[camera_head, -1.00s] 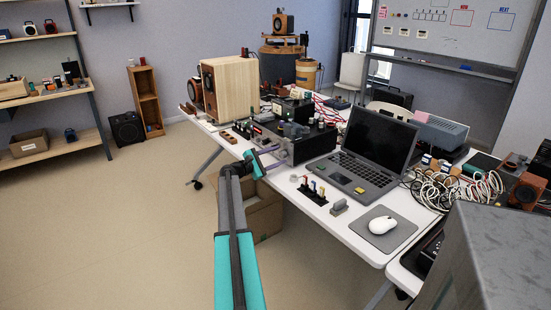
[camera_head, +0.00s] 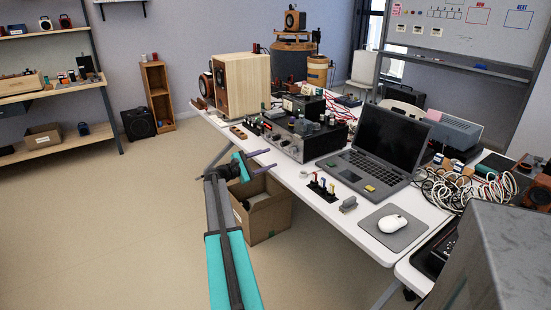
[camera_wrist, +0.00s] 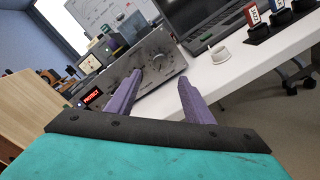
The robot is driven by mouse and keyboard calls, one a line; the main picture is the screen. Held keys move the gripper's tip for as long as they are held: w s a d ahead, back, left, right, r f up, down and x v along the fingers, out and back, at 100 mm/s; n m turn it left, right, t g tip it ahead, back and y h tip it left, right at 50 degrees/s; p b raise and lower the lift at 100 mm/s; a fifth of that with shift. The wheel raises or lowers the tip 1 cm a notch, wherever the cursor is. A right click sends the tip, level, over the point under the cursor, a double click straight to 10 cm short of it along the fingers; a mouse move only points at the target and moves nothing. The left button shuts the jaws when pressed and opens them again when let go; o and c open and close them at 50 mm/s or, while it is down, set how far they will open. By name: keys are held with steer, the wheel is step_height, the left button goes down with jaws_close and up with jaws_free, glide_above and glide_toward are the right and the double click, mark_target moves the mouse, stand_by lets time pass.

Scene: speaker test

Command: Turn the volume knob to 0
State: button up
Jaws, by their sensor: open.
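The amplifier (camera_head: 292,147) is a dark box with a grey front panel on the white table, left of the laptop. My gripper (camera_head: 265,161) is open and empty in front of the table edge, left of and apart from the amplifier. Its purple fingers (camera_wrist: 160,78) point toward the panel in the wrist view.
A wooden speaker (camera_head: 243,85) stands at the left end. A cardboard box (camera_head: 268,218) sits on the floor below. The floor at left is clear.

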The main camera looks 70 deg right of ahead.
steer(key=shift+v, duration=1.55)
steer(key=shift+w, duration=0.1)
